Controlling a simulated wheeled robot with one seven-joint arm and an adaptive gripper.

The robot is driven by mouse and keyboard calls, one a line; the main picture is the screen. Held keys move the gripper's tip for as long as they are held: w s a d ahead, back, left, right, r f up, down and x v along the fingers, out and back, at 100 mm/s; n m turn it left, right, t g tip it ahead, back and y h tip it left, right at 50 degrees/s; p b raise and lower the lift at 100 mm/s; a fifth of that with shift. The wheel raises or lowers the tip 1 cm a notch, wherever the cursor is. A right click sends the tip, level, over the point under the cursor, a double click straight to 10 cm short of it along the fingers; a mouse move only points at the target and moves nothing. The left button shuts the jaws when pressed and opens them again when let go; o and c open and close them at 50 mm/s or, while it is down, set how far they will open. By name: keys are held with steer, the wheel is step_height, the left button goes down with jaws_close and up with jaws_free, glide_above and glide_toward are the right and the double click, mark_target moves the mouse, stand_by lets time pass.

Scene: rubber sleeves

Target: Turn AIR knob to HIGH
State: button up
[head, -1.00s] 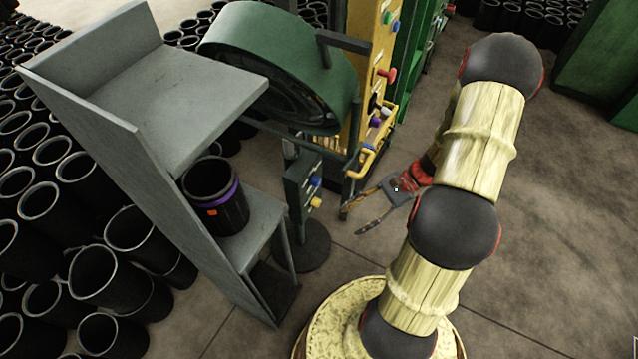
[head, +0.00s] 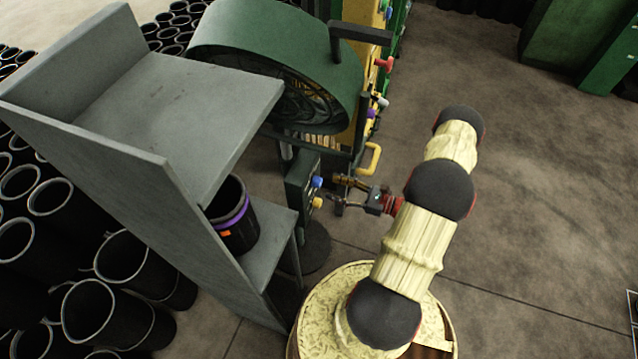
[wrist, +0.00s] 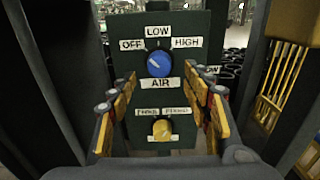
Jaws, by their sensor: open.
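The blue AIR knob (wrist: 159,63) is in the upper middle of the wrist view, on a dark green control panel (wrist: 188,24). White labels around it read OFF at left, LOW on top, HIGH (wrist: 186,42) at right and AIR below. Its pointer is too small to read surely. The knob (head: 317,182) also shows in the head view on the panel's side. My gripper (head: 339,190) is open and empty, just right of the panel, facing it. In the wrist view its yellow-padded fingers stand left and right, a little below the blue knob, apart from it.
A yellow knob (wrist: 162,129) sits below the blue one. A yellow handle (head: 372,160) is close behind my gripper. A green fan-like drum (head: 270,50) and a grey shelf (head: 170,95) holding a black sleeve (head: 228,222) stand at left.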

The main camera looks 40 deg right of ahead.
mark_target(317, 182)
steer(key=b+x, duration=0.1)
steer(key=x, duration=0.4)
steer(key=shift+w+a, duration=0.2)
steer(key=shift+w, duration=0.15)
steer(key=shift+c, duration=1.2)
steer(key=c, duration=0.9)
